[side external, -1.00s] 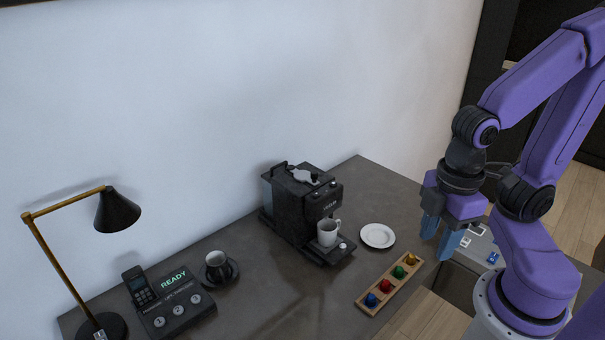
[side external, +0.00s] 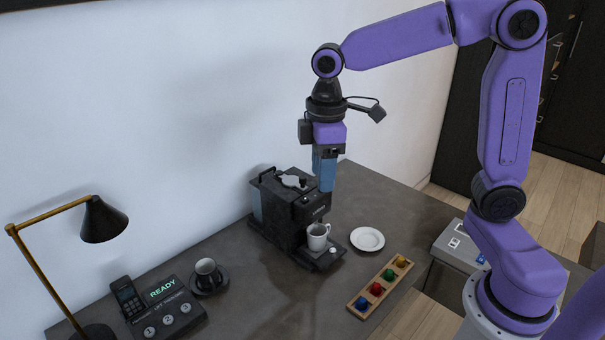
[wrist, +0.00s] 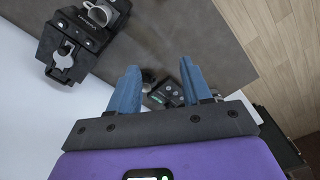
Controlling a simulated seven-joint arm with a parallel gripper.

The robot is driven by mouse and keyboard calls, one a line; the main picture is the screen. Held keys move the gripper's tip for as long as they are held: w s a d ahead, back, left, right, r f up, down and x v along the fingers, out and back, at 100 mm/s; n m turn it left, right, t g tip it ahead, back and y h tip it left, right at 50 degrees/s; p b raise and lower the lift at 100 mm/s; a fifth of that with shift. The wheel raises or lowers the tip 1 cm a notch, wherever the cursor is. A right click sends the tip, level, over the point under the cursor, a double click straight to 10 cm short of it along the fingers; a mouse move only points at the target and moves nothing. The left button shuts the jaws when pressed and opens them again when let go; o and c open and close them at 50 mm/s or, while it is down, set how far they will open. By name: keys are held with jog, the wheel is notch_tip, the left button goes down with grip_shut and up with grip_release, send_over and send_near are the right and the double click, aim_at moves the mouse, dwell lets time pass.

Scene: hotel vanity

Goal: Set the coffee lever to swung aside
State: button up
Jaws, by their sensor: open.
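The black coffee machine (side external: 272,212) stands on the dark counter against the wall, with a white cup (side external: 318,237) on its drip tray. The silver-grey coffee lever (side external: 291,181) lies on top of the machine. In the wrist view the machine (wrist: 93,38) is at upper left and the lever (wrist: 64,58) shows on its top. My gripper (side external: 324,188) points down beside the machine's top right in the side view, apparently above the counter. In the wrist view its two blue fingers (wrist: 160,72) are spread with nothing between them. The machine is outside the fingers, to their left.
A white saucer (side external: 367,239) and a wooden tray of coloured capsules (side external: 380,289) lie right of the machine. The wall is close behind.

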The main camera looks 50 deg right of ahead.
jog(key=w+d+r, duration=0.1)
jog(key=w+d, duration=0.4)
jog(key=w, duration=0.5)
jog(key=m, duration=0.2)
send_near(303, 177)
notch_tip(303, 177, down, 9)
jog(key=shift+w+a+r, duration=0.1)
jog(key=shift+a+r, duration=0.05)
grip_shut()
